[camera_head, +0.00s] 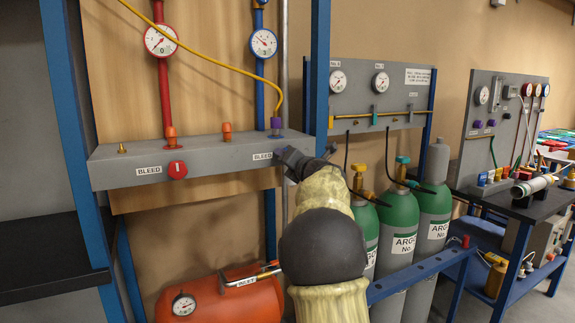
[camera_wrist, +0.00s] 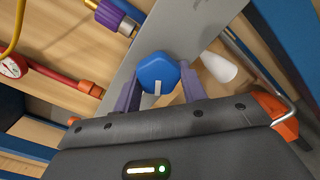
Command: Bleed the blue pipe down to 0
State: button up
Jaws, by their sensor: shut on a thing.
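The blue pipe (camera_head: 260,80) runs down the wall board, with a round white gauge (camera_head: 263,43) on it; its needle is too small to read surely. The grey manifold box (camera_head: 225,158) below carries two BLEED labels. A blue bleed knob (camera_wrist: 158,72) with a white mark shows in the wrist view. In the head view my gripper hides it, beside the right BLEED label (camera_head: 262,156). My gripper (camera_head: 290,160) is at the box's right end. In the wrist view its fingers (camera_wrist: 160,92) are shut on the blue knob, one on each side.
A red pipe (camera_head: 164,95) with its gauge (camera_head: 160,40) and a red knob (camera_head: 177,169) are on the left. A yellow hose (camera_head: 220,70) ends at a purple fitting (camera_head: 276,123). A blue post (camera_head: 320,70) and green cylinders (camera_head: 400,220) stand right. A red tank (camera_head: 220,300) lies below.

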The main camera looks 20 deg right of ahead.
jog(key=shift+f, duration=0.15)
jog(key=o, duration=1)
jog(key=shift+c, duration=0.2)
jog(key=shift+s, duration=0.1)
jog(key=s+b, duration=0.1)
jog(key=s, duration=1.6)
jog(key=shift+d, duration=0.25)
